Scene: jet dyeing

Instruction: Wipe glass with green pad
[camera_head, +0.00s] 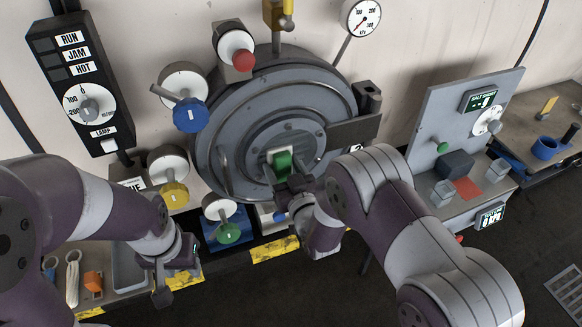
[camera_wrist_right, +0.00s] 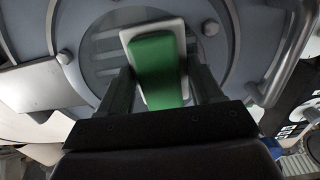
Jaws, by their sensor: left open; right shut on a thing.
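The green pad (camera_head: 283,164) with a white backing is held at the centre of the round grey door (camera_head: 222,120). My right gripper (camera_head: 288,180) is shut on it. In the right wrist view the green pad (camera_wrist_right: 156,66) sits between the two fingers, tilted a little, in front of the door's round centre (camera_wrist_right: 215,50). My left gripper (camera_head: 164,283) is open and empty, low at the left by the shelf edge.
Blue (camera_head: 190,115), yellow (camera_head: 174,194), green (camera_head: 228,233) and red (camera_head: 242,60) knobs surround the door. A control box (camera_head: 82,90) hangs at left. A grey panel bench (camera_head: 425,150) stands at right. A shelf (camera_head: 115,293) with small tools lies at lower left.

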